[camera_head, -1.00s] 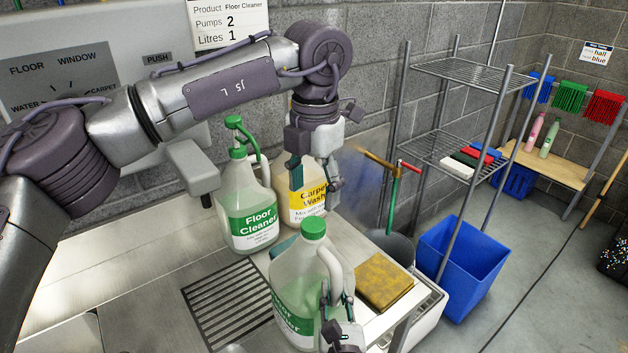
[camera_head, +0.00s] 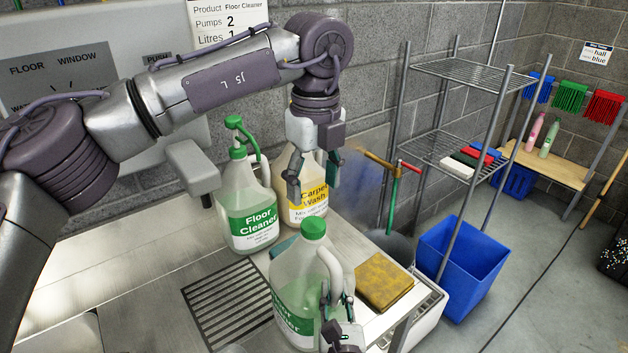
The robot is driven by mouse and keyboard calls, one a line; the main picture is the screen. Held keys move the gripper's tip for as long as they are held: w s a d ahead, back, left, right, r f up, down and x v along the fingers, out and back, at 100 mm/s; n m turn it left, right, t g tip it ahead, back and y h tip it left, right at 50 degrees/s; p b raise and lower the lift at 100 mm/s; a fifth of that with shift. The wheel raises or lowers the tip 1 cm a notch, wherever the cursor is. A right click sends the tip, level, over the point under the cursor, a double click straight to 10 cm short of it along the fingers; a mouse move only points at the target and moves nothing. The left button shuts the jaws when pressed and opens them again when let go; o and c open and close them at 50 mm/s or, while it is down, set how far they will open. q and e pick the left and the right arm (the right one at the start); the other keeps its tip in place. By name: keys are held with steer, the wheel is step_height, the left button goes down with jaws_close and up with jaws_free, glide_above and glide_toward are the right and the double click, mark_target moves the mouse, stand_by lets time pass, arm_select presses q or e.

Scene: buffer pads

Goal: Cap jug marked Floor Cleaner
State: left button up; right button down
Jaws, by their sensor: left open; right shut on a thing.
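A translucent jug (camera_head: 297,270) with a green label, partly covered but ending in "Cleaner", stands upright at the counter's front. A green cap (camera_head: 313,229) sits on its neck; whether it is tight cannot be told. My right gripper (camera_head: 336,318) is shut on this jug's handle at the lower right. My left gripper (camera_head: 313,190) points down, open and empty, its fingertips above the cap in the picture and apart from it. Behind, a second jug (camera_head: 238,195) labelled Floor Cleaner has a green pump top (camera_head: 238,140).
A yellow-labelled Carpet Wash jug (camera_head: 308,205) stands behind my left gripper. A brown sponge (camera_head: 384,288) lies right of the front jug. A drain grate (camera_head: 228,302) is at left. A wall sign (camera_head: 229,18) reads Floor Cleaner, Pumps 2, Litres 1.

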mark_target(313, 224)
arm_select(q)
steer(key=shift+a+f, duration=0.1)
steer(key=shift+f, duration=3.9)
